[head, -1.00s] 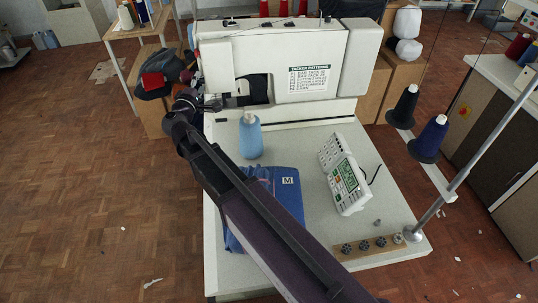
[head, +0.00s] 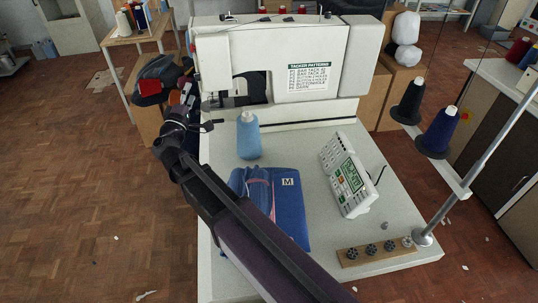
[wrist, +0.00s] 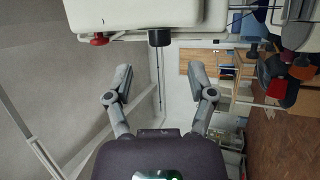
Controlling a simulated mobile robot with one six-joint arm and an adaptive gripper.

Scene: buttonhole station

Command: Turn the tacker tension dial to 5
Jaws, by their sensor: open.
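The white tacker machine (head: 235,52) stands at the back of the table. In the wrist view its body (wrist: 150,12) fills the top edge. A dark round knob (wrist: 159,38), seen side-on, sticks out from it and may be the tension dial; no numbers are readable. A red knob (wrist: 98,39) sits left of it. My gripper (wrist: 159,72) is open and empty, its two fingers spread on either side of the dark knob's line, apart from it. In the head view the gripper is by the machine's left end, partly hidden by my arm.
A thread stand pole (head: 460,195) rises at right. Open floor lies left.

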